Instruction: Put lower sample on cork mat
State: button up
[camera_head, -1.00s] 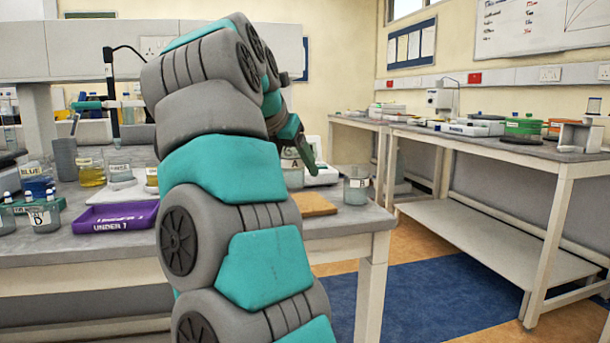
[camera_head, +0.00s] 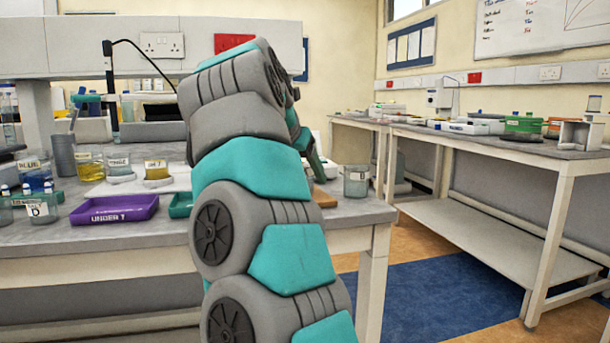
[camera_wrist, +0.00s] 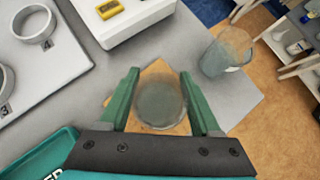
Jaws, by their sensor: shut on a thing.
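My gripper (camera_wrist: 161,98) is shut on a clear glass beaker with grey contents (camera_wrist: 160,104) in the wrist view. The beaker is upright between the two green fingers. The orange-brown cork mat (camera_wrist: 156,67) lies directly under the beaker; I cannot tell whether the two touch. In the head view the mat (camera_head: 323,199) shows only as a corner near the bench's right end. There my arm hides the held beaker and most of the gripper; one green finger (camera_head: 316,164) shows.
Another glass beaker (camera_wrist: 228,52) stands close to the mat's right, near the bench edge. A white device (camera_wrist: 125,20) lies behind. Numbered rings (camera_wrist: 35,23) stand on a white board to the left, with a teal tray (camera_wrist: 48,155) in front. A purple tray (camera_head: 113,209) lies farther left.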

jog(key=shift+f, duration=0.25)
jog(key=o, duration=1.4)
jog(key=shift+r, duration=0.1)
jog(key=shift+r, duration=0.25)
jog(key=p+v, duration=0.4)
jog(key=v, duration=0.8)
jog(key=shift+p, duration=0.3)
jog(key=shift+s+a+f, duration=0.1)
